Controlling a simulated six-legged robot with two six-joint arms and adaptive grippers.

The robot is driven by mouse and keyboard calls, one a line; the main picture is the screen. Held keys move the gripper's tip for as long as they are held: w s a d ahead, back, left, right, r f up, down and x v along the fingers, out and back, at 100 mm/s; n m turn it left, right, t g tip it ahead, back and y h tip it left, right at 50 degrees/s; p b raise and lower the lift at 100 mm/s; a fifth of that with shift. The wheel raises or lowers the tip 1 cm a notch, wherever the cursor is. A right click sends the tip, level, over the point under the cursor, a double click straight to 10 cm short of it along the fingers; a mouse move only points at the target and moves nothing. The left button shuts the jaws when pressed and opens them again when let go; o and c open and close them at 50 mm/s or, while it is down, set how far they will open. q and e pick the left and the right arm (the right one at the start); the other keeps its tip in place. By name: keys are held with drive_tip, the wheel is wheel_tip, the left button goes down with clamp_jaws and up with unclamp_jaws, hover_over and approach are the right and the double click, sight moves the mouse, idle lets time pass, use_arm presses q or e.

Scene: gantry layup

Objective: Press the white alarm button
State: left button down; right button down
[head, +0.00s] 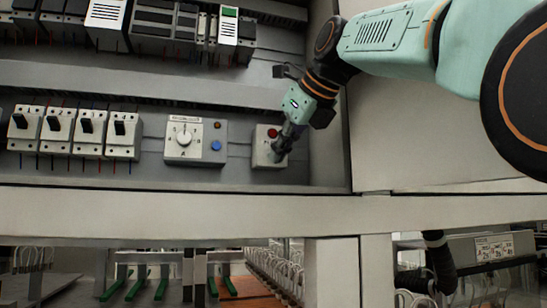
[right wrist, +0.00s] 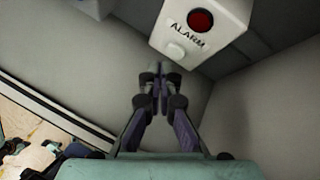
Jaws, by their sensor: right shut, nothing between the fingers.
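The alarm box (head: 262,158) is a pale box with a red lamp (head: 272,133), at the right end of the lower panel row. My right gripper (head: 283,143) reaches it from the upper right and covers part of its face; the white button is hidden there. In the right wrist view, the box (right wrist: 228,20) bears the word ALARM, the red lamp (right wrist: 200,21) and the round white button (right wrist: 174,50). The shut, empty fingertips (right wrist: 160,70) are just below the button in the picture. I cannot tell whether they touch it. My left gripper is not in view.
Left of the alarm box is a rotary switch box (head: 183,153) with a blue button (head: 216,145). Several black-lever breakers (head: 87,132) stand farther left. The cabinet side wall (head: 327,145) is close on the right, and a ledge (head: 180,210) runs below.

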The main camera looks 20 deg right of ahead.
drive_tip(key=shift+s+f+b, duration=0.1)
drive_tip(key=shift+s+b, duration=0.65)
drive_tip(key=shift+s, duration=0.35)
drive_tip(key=shift+s+d+b, duration=0.1)
drive_tip(key=shift+s+b, duration=0.55)
drive_tip(key=shift+s, duration=0.8)
drive_tip(key=shift+w, duration=0.2)
drive_tip(key=shift+s, duration=0.2)
drive_tip(key=shift+w, duration=0.2)
